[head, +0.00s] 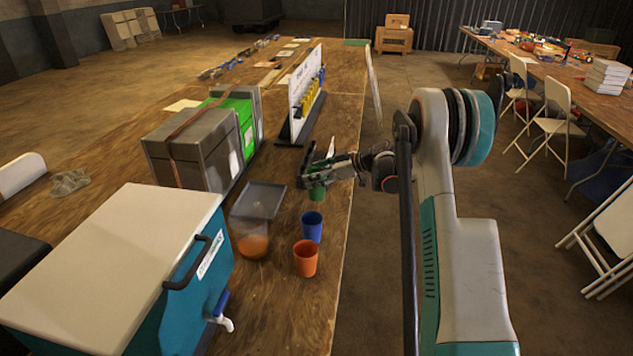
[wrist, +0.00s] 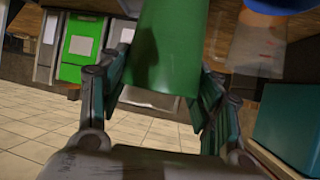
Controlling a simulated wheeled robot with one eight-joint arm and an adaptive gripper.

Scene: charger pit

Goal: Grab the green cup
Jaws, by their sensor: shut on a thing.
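The green cup (wrist: 170,50) fills the upper middle of the wrist view, between the two fingers of my gripper (wrist: 165,95). My gripper is shut on it. In the head view my gripper (head: 318,180) is over the wooden table, and a small part of the green cup (head: 317,193) shows just below the fingers. The gripper hides the rest of the cup there. I cannot tell whether the cup touches the table.
A blue cup (head: 312,227) and an orange cup (head: 305,258) stand just nearer on the table (head: 290,310). A clear container (head: 250,225) with orange contents is left of them. A teal cooler (head: 195,270) and grey cases (head: 195,150) stand further left.

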